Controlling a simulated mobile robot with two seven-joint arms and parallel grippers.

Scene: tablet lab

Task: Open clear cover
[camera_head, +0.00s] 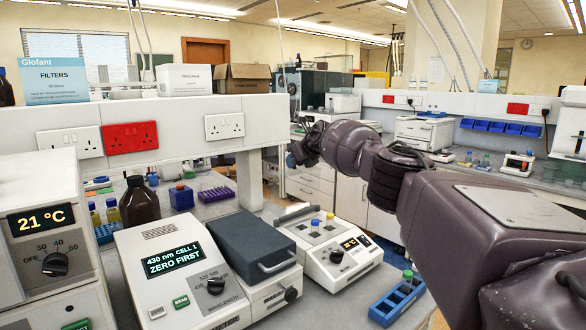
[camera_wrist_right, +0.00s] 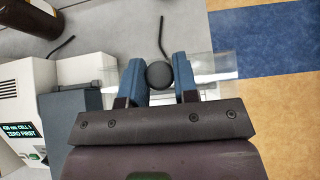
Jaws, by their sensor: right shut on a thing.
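The clear cover (camera_wrist_right: 218,64) is a see-through panel with a round dark knob (camera_wrist_right: 159,75), in the right wrist view. My right gripper (camera_wrist_right: 159,80) has its two blue fingers on either side of the knob, shut on it. In the head view, my right gripper (camera_head: 294,157) is above and behind the white heater block (camera_head: 340,262), which reads 21 °C and holds blue- and yellow-capped vials. I cannot make out the clear panel in the head view. My left gripper is not in view.
A white photometer (camera_head: 175,270) with a dark-lidded unit (camera_head: 255,250) stands left of the heater. A blue rack (camera_head: 395,303) with a green-capped vial is at its right. A brown bottle (camera_head: 138,203) and purple rack (camera_head: 216,194) stand behind. A shelf with sockets runs across the back.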

